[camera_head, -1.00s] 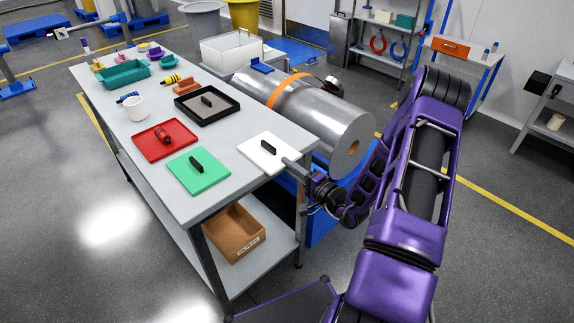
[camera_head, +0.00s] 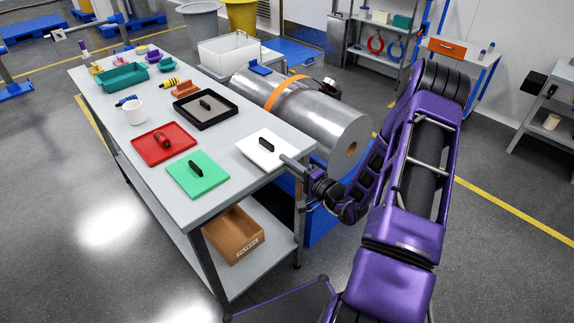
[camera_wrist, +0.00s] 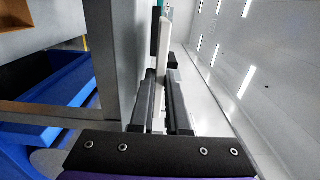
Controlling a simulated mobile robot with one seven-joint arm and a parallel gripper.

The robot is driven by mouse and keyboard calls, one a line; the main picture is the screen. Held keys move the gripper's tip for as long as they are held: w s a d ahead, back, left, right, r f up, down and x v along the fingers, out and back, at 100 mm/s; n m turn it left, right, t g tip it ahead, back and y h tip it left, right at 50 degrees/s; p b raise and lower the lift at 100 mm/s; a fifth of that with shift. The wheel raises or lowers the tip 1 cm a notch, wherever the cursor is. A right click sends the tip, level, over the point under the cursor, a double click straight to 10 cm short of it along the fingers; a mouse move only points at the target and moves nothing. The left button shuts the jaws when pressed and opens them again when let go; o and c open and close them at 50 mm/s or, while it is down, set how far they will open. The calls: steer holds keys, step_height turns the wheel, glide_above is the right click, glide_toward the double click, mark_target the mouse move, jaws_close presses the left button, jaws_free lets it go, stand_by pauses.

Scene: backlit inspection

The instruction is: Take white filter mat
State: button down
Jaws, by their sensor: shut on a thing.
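The white filter mat (camera_head: 254,151) is a thin white square with a black handle on top, at the near right corner of the grey table in the head view. My gripper (camera_head: 289,160) is shut on its right edge. In the wrist view my gripper's two dark fingers (camera_wrist: 162,76) close on the mat (camera_wrist: 164,45), which shows edge-on as a white strip. The mat appears level and slightly above the tabletop, though the gap is too small to be sure of.
A green mat (camera_head: 211,181), a red mat (camera_head: 150,151) and a black-rimmed tray (camera_head: 226,114) lie on the table (camera_head: 228,193). A cardboard box (camera_head: 229,240) sits on the lower shelf.

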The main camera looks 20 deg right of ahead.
steer(key=s+d+r, duration=0.2)
steer(key=s, duration=0.4)
steer(key=s+d+r, duration=0.2)
steer(key=s+r, duration=0.1)
steer(key=s, duration=0.4)
steer(key=shift+d+p, duration=0.3)
steer(key=shift+d, duration=0.1)
